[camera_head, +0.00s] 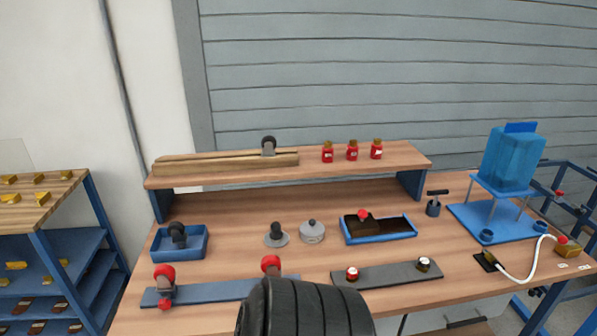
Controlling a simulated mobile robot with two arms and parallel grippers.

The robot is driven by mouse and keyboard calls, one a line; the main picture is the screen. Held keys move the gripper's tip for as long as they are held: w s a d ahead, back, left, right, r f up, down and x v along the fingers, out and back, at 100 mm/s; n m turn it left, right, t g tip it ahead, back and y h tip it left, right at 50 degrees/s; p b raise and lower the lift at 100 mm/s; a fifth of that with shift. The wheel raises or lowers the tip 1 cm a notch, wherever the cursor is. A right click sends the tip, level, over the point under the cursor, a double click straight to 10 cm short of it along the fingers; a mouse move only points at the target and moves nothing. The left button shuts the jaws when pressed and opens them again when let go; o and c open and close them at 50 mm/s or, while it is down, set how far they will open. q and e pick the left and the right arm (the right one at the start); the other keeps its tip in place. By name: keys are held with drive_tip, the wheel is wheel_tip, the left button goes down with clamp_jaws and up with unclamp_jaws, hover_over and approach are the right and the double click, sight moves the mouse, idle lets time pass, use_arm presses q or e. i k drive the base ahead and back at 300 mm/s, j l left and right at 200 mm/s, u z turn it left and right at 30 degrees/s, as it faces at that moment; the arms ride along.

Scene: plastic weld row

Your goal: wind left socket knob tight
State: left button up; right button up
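I cannot tell for sure which part is the left socket knob. A long blue-grey plate (205,293) at the table's front left carries a red knob (164,273) at its left end and another red knob (271,264) near its right end. A dark grey plate (388,275) to its right carries a red-and-white knob (352,274) on the left and a black-and-white knob (424,264) on the right. How tight any knob is does not show. Neither of my grippers is in view.
A large black ribbed shape (305,310) covers the front middle, hiding the blue-grey plate's right part. Behind are a blue tray (205,242), a grey lidded pot (312,232) and a blue-rimmed tray (380,238). A blue tank (512,160) on a stand is at right.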

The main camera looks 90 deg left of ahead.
sight(165, 303)
drive_tip(key=i+u, duration=0.15)
drive_tip(key=u, duration=0.3)
drive_tip(key=i+l+u, duration=0.1)
drive_tip(key=u, duration=0.3)
drive_tip(key=i+l+u, duration=0.1)
drive_tip(key=u, duration=0.35)
drive_tip(key=i+l+u, duration=0.15)
drive_tip(key=u, duration=0.25)
